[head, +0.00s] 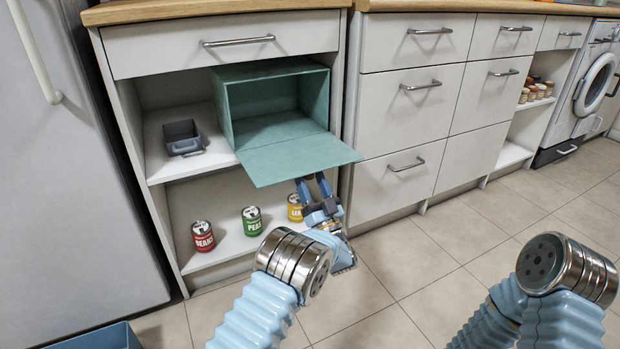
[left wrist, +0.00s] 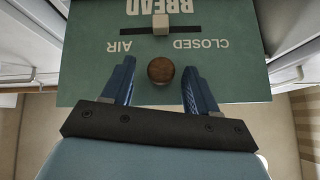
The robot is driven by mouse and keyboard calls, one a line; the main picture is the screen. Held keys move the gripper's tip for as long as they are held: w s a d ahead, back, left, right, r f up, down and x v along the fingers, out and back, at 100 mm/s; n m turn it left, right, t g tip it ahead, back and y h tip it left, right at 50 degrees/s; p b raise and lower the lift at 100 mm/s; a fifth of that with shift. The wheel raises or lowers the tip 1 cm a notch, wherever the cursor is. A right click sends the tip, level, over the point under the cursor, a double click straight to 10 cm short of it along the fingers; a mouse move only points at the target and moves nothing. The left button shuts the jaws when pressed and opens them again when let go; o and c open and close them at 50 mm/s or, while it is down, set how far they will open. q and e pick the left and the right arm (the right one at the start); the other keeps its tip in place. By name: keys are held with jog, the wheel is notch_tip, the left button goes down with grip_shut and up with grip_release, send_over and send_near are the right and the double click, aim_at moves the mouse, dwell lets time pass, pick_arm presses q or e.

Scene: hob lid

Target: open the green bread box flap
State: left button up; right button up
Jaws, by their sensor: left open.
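The green bread box (head: 272,100) stands in the open shelf bay of the cabinet. Its flap (head: 298,158) is folded down and out, about level, and the empty-looking inside shows. In the left wrist view the flap's outer face (left wrist: 85,75) carries the words BREAD, AIR and CLOSED, a pale slider (left wrist: 161,25) and a round wooden knob (left wrist: 160,70). My left gripper (head: 314,184) is open under the flap's front edge. Its fingers lie either side of the knob, with gaps showing between. My right gripper is out of view.
A small grey bin (head: 183,138) sits left of the box. Below are cans of beans (head: 203,236), peas (head: 252,221) and a yellow-labelled can (head: 295,208), near my left gripper. Closed drawers (head: 408,112) stand to the right. The tiled floor (head: 420,260) in front is clear.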

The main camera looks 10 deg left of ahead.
pick_arm(q)
jog(key=v, duration=1.2)
jog(key=shift+p, duration=0.3)
